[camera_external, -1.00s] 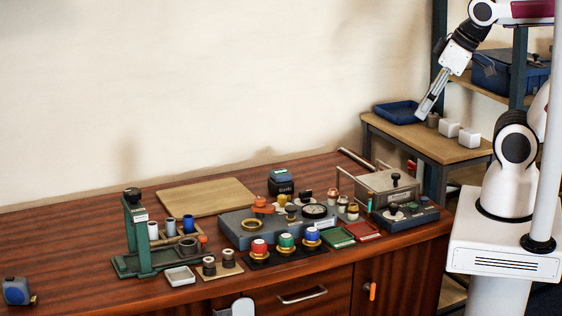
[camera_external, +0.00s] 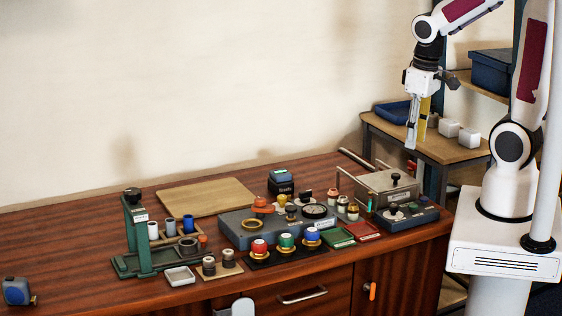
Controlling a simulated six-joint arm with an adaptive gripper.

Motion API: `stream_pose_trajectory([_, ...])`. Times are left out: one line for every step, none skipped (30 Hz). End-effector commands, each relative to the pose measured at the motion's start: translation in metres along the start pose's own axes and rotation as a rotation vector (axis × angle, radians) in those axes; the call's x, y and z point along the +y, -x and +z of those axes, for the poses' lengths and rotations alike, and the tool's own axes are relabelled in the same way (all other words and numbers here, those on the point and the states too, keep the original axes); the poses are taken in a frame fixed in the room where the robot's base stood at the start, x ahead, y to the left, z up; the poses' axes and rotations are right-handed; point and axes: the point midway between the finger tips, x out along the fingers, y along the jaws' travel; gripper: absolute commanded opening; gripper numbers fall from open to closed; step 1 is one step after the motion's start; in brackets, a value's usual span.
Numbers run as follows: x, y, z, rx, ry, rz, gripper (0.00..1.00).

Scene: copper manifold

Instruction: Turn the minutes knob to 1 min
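My gripper (camera_external: 417,140) hangs with its fingers pointing down, in front of the side shelf and above the right end of the bench. Its two fingers look apart, with nothing seen between them. A blue-grey control box (camera_external: 425,219) with small dark knobs (camera_external: 393,209) sits at the bench's right end, below my gripper and well apart from it. The minutes knob may be one of these, but its markings are too small to read, so I cannot tell which knob it is or its setting.
A metal box with a black-knobbed lid (camera_external: 385,184) stands just behind the control box. A grey manifold block (camera_external: 240,231), red, green and blue knobs (camera_external: 286,240) and a green press (camera_external: 137,235) fill the bench. A wooden board (camera_external: 205,197) lies behind. The bench's left is mostly clear.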

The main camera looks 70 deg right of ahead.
Motion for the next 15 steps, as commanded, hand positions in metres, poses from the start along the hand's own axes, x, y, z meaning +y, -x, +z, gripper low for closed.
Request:
stream_pose_trajectory([0.004, -0.007, -0.002, -0.020, -0.010, 0.001, 0.34])
stream_pose_trajectory([0.007, -0.011, -0.003, -0.030, -0.015, 0.001, 0.34])
stream_pose_trajectory([0.010, -0.016, -0.005, -0.040, -0.020, 0.001, 0.34])
stream_pose_trajectory([0.012, -0.020, -0.006, -0.048, -0.025, 0.001, 0.34])
stream_pose_trajectory([0.014, -0.024, -0.008, -0.057, -0.030, 0.001, 0.34])
stream_pose_trajectory([0.017, -0.029, -0.009, -0.068, -0.035, 0.000, 0.34])
stream_pose_trajectory([0.020, -0.033, -0.010, -0.078, -0.039, 0.000, 0.34])
stream_pose_trajectory([0.022, -0.037, -0.011, -0.085, -0.043, 0.000, 0.34])
stream_pose_trajectory([0.025, -0.043, -0.013, -0.095, -0.047, -0.001, 0.34])
stream_pose_trajectory([0.028, -0.047, -0.013, -0.103, -0.050, -0.002, 0.34])
stream_pose_trajectory([0.030, -0.051, -0.015, -0.110, -0.053, -0.003, 0.34])
stream_pose_trajectory([0.034, -0.057, -0.016, -0.120, -0.058, -0.004, 0.34])
stream_pose_trajectory([0.036, -0.061, -0.017, -0.126, -0.061, -0.005, 0.34])
stream_pose_trajectory([0.038, -0.065, -0.018, -0.133, -0.063, -0.006, 0.34])
stream_pose_trajectory([0.042, -0.071, -0.019, -0.143, -0.065, -0.007, 0.34])
